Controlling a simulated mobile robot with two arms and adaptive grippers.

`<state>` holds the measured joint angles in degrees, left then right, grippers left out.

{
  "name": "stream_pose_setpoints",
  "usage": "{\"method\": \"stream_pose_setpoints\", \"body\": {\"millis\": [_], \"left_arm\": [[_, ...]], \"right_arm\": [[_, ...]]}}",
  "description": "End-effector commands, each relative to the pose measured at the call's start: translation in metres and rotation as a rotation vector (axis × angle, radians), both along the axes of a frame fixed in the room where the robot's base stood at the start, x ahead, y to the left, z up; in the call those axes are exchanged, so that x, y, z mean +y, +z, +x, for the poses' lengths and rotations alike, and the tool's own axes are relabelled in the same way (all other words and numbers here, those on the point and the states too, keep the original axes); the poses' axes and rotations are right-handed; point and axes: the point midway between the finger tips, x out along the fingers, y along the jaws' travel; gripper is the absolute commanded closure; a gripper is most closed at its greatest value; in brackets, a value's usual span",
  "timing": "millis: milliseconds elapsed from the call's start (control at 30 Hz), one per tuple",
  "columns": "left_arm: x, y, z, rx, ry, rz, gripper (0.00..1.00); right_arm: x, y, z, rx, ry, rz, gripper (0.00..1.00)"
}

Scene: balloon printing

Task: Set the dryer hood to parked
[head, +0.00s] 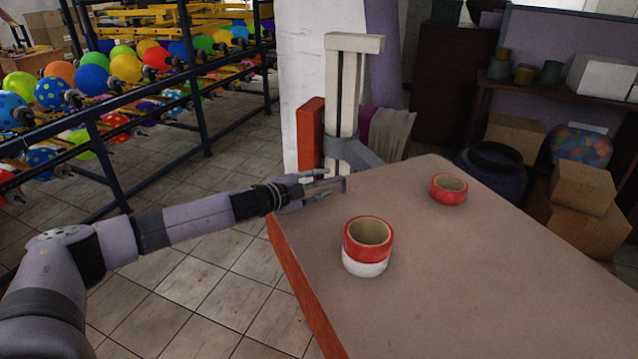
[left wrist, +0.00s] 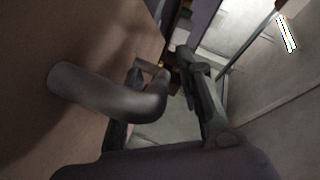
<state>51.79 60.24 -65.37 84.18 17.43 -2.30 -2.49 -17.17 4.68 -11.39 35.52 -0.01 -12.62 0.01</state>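No part is clearly recognisable as the dryer hood. A pale upright post (head: 346,105) with a crossbar on top stands beyond the table's far left corner, with a grey bracket (head: 352,152) around its lower part. My left gripper (head: 328,184) is just in front of the post's foot, at the table's left edge, its fingers apart. In the left wrist view, a grey bent handle (left wrist: 105,95) comes out of a brown surface. Its far end shows between the spread fingers of my left gripper (left wrist: 162,60); I cannot tell whether they touch it. My right gripper is not in view.
The brown table (head: 480,270) carries a red-and-white roll (head: 367,262) and a smaller red roll (head: 448,196). A rack of balloons (head: 125,68) stands at the left. Boxes (head: 583,190) and a dark bin (head: 490,178) stand at the right. Tiled floor is clear left of the table.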

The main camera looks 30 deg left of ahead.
Motion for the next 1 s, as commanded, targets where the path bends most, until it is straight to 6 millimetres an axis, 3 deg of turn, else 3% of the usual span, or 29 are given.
{"method": "stream_pose_setpoints", "body": {"millis": [500,1000], "left_arm": [[0.0003,0.0001,-0.0003,0.000,0.000,0.000,1.00],[0.0002,-0.0005,-0.0005,0.001,0.000,0.001,1.00]], "right_arm": [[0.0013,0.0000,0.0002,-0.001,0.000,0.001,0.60],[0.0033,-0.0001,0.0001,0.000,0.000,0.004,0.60]]}}
